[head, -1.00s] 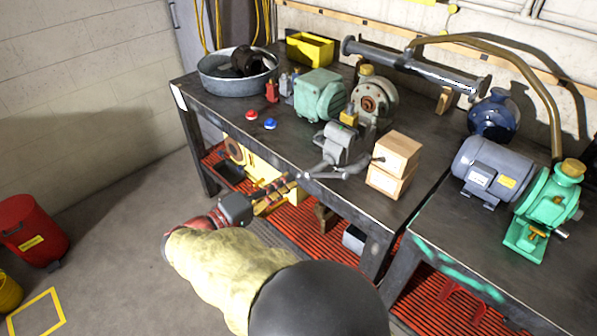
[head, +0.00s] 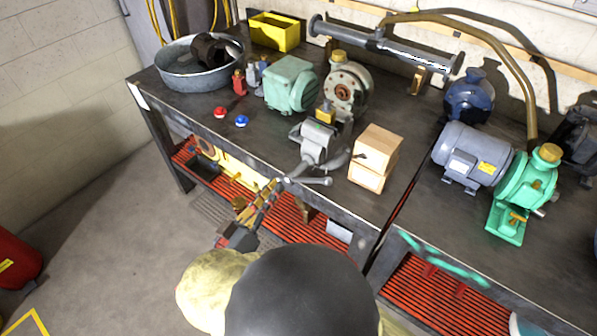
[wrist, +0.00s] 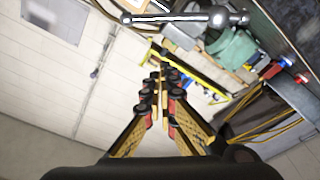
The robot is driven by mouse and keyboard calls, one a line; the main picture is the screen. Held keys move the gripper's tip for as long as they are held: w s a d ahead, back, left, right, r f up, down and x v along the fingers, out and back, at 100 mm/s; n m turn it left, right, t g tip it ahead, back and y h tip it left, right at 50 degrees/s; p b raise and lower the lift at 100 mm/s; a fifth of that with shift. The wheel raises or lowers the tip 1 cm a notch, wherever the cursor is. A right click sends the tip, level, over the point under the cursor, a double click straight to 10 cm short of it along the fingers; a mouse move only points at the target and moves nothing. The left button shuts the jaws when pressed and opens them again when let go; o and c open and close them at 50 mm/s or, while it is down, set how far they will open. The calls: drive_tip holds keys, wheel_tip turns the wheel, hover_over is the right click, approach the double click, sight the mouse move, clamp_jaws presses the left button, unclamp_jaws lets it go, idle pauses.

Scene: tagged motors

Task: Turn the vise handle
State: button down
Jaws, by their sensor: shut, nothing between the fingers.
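A grey vise (head: 317,143) is mounted at the front edge of the dark workbench (head: 215,131). Its grey bar handle (head: 312,181) sticks out past the bench edge, with a round knob at an end. In the wrist view the handle (wrist: 180,18) lies across the top, above the fingertips in the picture. My gripper (head: 274,187) is in front of the bench, its tips close to the handle's left end. In the wrist view my gripper (wrist: 161,72) has its fingers together with nothing between them. I cannot tell whether the tips touch the handle.
Wooden blocks (head: 372,160) stand right of the vise. A flanged grey-green pump (head: 345,90) and a green motor (head: 290,84) stand behind it. Red and blue buttons (head: 241,121) lie to the left. A red-slatted lower shelf (head: 290,220) is under the bench. Open floor lies left.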

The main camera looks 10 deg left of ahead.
drive_tip(key=r+b, duration=0.1)
drive_tip(key=b, duration=0.1)
hover_over(307, 182)
drive_tip(key=a, duration=0.3)
drive_tip(key=shift+s+d+f+b, duration=0.1)
drive_tip(key=shift+s+d+f, duration=0.1)
drive_tip(key=shift+d+f, duration=0.25)
drive_tip(key=shift+s+d+f+b, duration=0.15)
drive_tip(key=shift+s+d+f, duration=0.1)
drive_tip(key=shift+f, duration=0.35)
drive_tip(key=shift+s+d+f+b, duration=0.1)
drive_tip(key=shift+s+d+f, duration=0.15)
drive_tip(key=shift+f, duration=0.25)
drive_tip(key=shift+w, duration=0.1)
drive_tip(key=b, duration=0.2)
drive_tip(key=d+f+b, duration=0.1)
drive_tip(key=b, duration=0.1)
drive_tip(key=shift+s+d+f, duration=0.2)
drive_tip(key=shift+s+f, duration=0.1)
drive_tip(key=shift+r, duration=0.15)
wheel_tip(307, 182, up, 4)
drive_tip(key=w+a, duration=0.1)
drive_tip(key=w, duration=0.1)
drive_tip(key=p+v, duration=0.2)
drive_tip(key=v, duration=0.8)
drive_tip(key=shift+s+a+f, duration=0.2)
drive_tip(key=shift+s+f, duration=0.1)
drive_tip(key=shift+s, duration=0.05)
